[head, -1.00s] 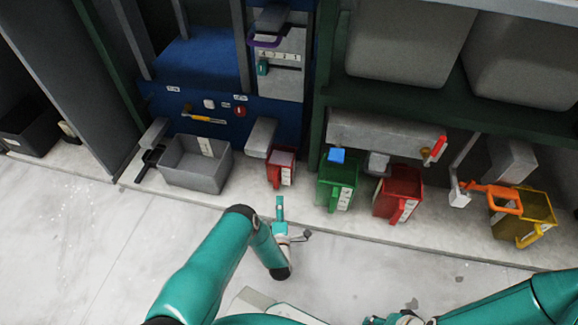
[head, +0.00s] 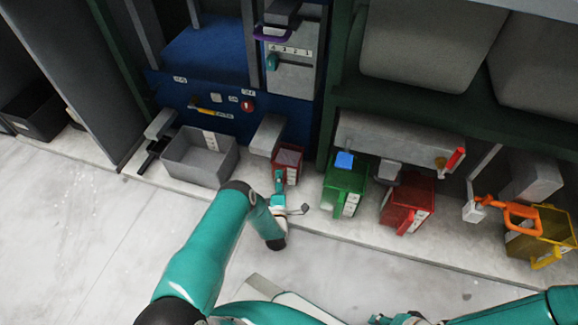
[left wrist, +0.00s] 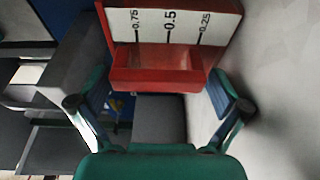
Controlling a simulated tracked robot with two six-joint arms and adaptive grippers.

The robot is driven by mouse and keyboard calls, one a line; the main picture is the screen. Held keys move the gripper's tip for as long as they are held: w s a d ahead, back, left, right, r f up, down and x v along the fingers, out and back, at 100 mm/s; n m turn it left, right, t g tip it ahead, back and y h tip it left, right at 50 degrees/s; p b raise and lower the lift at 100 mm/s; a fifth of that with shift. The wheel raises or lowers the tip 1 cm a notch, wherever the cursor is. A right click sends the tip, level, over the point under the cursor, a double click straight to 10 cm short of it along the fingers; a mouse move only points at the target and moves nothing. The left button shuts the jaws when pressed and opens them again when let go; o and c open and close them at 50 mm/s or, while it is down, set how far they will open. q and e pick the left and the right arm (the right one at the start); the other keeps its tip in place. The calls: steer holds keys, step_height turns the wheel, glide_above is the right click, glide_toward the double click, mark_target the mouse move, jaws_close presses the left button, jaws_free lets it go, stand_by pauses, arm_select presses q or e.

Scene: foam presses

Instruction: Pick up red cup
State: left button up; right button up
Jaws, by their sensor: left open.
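A small red cup (head: 288,155) with a white scale strip stands on the pale ledge below the blue press. My left gripper (head: 279,180) is at its near side in the head view. In the left wrist view the red cup (left wrist: 160,62) shows its scale marked 0.75, 0.5 and 0.25. The open fingers of the left gripper (left wrist: 160,92) lie to either side of the cup's red lower part, with gaps visible. A larger red cup (head: 416,188) stands further right. My right gripper (head: 400,319) is only partly visible at the bottom edge; its jaws are unclear.
A grey bin (head: 200,160) stands left of the small red cup. A green cup (head: 344,180) stands to its right, and a yellow cup (head: 545,240) with an orange handle is far right. A grey spout block (head: 267,135) is close beside the small cup. The front floor is clear.

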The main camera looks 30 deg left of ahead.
arm_select(q)
steer(key=shift+w+d, duration=0.15)
steer(key=shift+d, duration=0.2)
steer(key=shift+c, duration=0.7)
steer(key=shift+w+d, duration=0.15)
steer(key=shift+d, duration=0.05)
steer(key=c, duration=0.9)
steer(key=shift+c, duration=0.2)
steer(key=shift+r+h, duration=0.2)
steer(key=shift+h, duration=0.1)
